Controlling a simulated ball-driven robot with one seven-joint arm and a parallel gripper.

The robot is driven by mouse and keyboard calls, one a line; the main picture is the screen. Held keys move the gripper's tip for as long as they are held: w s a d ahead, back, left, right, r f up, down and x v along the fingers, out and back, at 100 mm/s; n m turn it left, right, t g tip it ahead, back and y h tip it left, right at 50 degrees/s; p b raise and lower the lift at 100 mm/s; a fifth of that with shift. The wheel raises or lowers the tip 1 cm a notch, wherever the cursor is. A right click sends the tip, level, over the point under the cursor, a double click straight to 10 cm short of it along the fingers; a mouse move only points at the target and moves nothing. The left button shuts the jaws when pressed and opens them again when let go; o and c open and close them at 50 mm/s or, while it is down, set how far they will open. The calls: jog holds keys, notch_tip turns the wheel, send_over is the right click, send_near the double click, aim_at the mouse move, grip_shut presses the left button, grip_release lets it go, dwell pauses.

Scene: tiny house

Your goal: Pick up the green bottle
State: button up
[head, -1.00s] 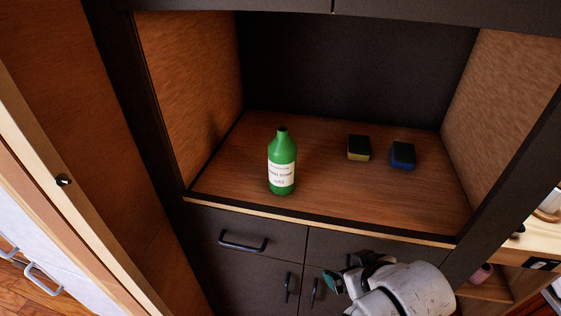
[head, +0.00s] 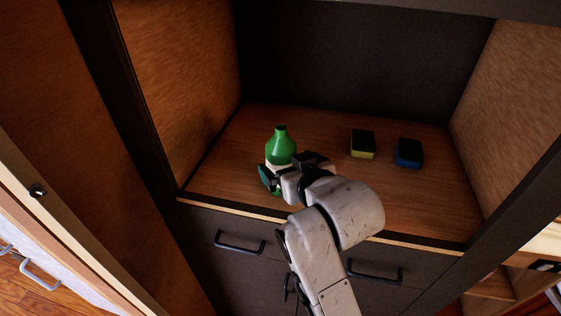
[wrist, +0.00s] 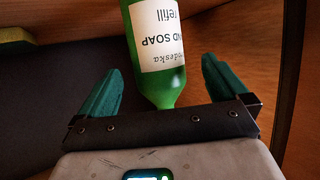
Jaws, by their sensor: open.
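The green bottle (head: 281,146) stands upright near the front left of the wooden shelf in the head view. My gripper (head: 285,180) is in front of its lower part and hides most of the label. In the wrist view the bottle (wrist: 160,88) appears upside down, with its white label reading hand soap refill. A gap shows between each finger and the bottle.
A yellow and black sponge (head: 363,144) and a blue and black sponge (head: 408,153) lie to the right on the shelf (head: 330,125). A wooden wall (head: 185,75) rises on the left. Drawers with dark handles (head: 240,244) are below the shelf edge.

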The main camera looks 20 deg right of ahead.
jog(key=shift+p+x, duration=0.8)
jog(key=shift+x, duration=2)
jog(key=shift+d, duration=0.15)
jog(key=shift+r, duration=0.1)
jog(key=c, duration=1.4)
